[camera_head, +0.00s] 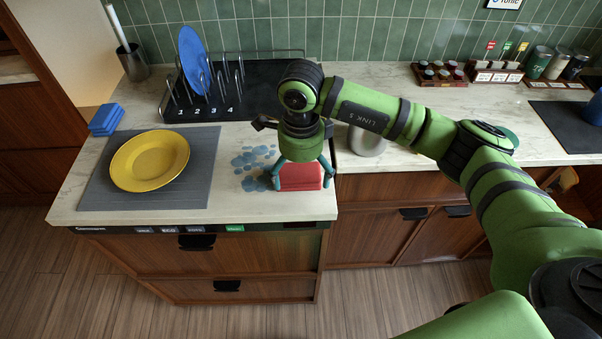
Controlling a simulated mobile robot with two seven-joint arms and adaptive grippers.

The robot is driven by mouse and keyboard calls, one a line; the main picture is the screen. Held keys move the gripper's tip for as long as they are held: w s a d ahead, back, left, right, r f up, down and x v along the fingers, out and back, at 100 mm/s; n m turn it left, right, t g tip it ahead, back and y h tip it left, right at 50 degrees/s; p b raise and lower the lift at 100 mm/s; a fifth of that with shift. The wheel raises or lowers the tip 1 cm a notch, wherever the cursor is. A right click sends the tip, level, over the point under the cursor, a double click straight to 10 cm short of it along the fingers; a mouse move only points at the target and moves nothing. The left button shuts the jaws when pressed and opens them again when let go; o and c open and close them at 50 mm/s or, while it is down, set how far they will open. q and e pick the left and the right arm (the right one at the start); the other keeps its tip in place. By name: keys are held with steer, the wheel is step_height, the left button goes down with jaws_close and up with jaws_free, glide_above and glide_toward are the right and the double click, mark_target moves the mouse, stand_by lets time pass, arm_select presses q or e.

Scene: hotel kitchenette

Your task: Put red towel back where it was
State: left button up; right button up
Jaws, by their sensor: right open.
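The red towel (300,177) is a small folded block on the pale counter near its front edge. It lies just right of a patch of blue wet spots (252,164). My right gripper (301,180) points down over the towel. Its teal fingers are open, one at the towel's left side and one at its right. The gripper body hides the towel's back part. Whether the fingers touch the towel I cannot tell. My left gripper is not in view.
A yellow plate (150,161) lies on a grey mat (199,181) at the left, near blue sponges or cloths (106,119). A black numbered rack (258,92) holds a blue plate (193,58) behind. A metal pot (367,141) stands right of the gripper. Spice racks (492,72) stand at back right.

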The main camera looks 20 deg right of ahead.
mark_target(301, 175)
step_height(301, 175, up, 11)
steer(key=b, duration=0.3)
